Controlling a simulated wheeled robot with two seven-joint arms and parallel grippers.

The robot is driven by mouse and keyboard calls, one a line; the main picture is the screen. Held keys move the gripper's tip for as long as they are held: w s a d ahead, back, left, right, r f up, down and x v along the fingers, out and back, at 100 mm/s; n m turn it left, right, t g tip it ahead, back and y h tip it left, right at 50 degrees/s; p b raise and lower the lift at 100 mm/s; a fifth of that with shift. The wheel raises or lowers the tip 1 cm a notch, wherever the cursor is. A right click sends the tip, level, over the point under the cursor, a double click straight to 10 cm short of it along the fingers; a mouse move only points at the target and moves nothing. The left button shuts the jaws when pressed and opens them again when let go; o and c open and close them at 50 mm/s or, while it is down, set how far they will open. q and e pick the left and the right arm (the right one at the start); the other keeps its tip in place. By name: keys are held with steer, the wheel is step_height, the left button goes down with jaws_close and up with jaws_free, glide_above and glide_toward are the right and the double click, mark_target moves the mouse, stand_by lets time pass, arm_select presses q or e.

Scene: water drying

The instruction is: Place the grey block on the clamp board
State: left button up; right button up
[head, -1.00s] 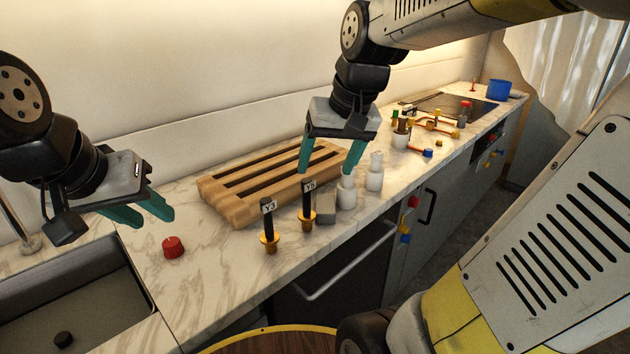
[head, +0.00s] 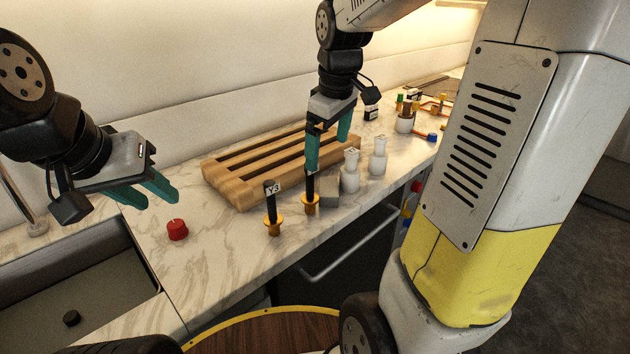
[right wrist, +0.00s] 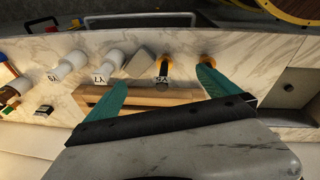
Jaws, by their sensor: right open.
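The grey block (head: 331,190) stands on the marble counter, beside the front right end of the slatted wooden board (head: 228,178), which I take to be the clamp board. In the right wrist view the grey block (right wrist: 139,63) lies beyond the left-hand fingertip. My right gripper (head: 327,155) is open and empty, fingers pointing down above the board's right end, near the block. In the right wrist view the open right gripper (right wrist: 162,77) has a black labelled peg (right wrist: 163,68) showing between its fingers. My left gripper (head: 156,200) is open and empty at the left.
Two black pegs on gold bases, one on the left (head: 272,210), stand in front of the board. Two white bottles (head: 351,172) (head: 378,158) stand right of the block. A red knob-like piece (head: 177,230) lies near the sink (head: 85,285). Several small parts lie farther back.

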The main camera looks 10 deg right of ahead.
mark_target(329, 187)
steer(key=w+d+f+n+g, duration=0.1)
steer(key=w+f+n, duration=0.1)
steer(key=w+f, duration=0.1)
steer(key=w+d+f+n+g+h, duration=0.1)
steer(key=w+f+n, duration=0.1)
steer(key=w+f, duration=0.2)
steer(key=w+f+n+g, duration=0.1)
steer(key=w+f+n, duration=0.1)
steer(key=w+f, duration=0.2)
steer(key=shift+w+d+f+n+h, duration=0.2)
steer(key=shift+w+d+n+h, duration=0.1)
steer(key=shift+d, duration=0.1)
steer(key=shift+f, duration=0.3)
steer(key=f, duration=0.4)
steer(key=d+f, duration=0.1)
steer(key=f, duration=0.2)
steer(key=shift+s+f, duration=0.1)
steer(key=shift+s, duration=0.15)
steer(key=c, duration=1.3)
steer(key=shift+c, duration=0.2)
